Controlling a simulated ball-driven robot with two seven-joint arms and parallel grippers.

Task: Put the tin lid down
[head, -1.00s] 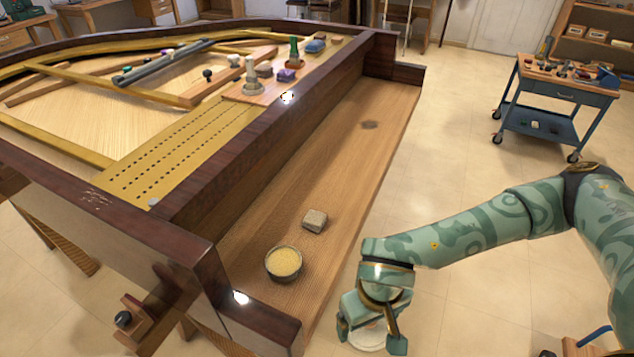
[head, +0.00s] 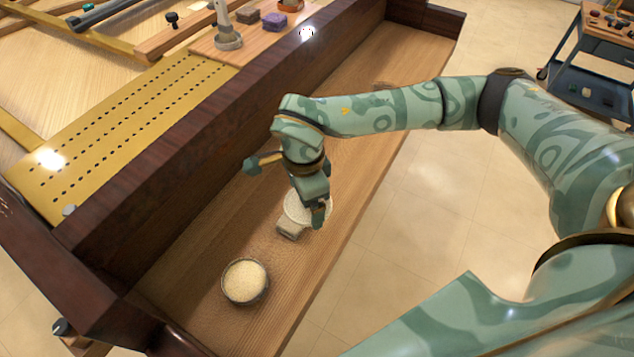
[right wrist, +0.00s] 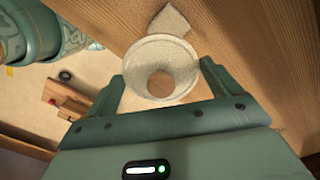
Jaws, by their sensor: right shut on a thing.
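The tin lid (head: 297,209) is a pale, round disc held in my right gripper (head: 306,207), over the wooden ledge. In the right wrist view the lid (right wrist: 184,68) sits between the two fingers of my right gripper (right wrist: 162,76) and has a round brown middle. It overlaps part of a small pale block (head: 290,229) in the head view. I cannot tell how far above the ledge it is. The open round tin (head: 245,281), full of pale yellow grains, stands on the ledge nearer the front. My left gripper is not in view.
The wooden ledge (head: 200,262) is bare around the tin. A dark raised rail (head: 190,130) runs along its left side; its right edge drops to the floor. The block also shows in the right wrist view (right wrist: 169,20). A blue trolley (head: 590,75) stands far right.

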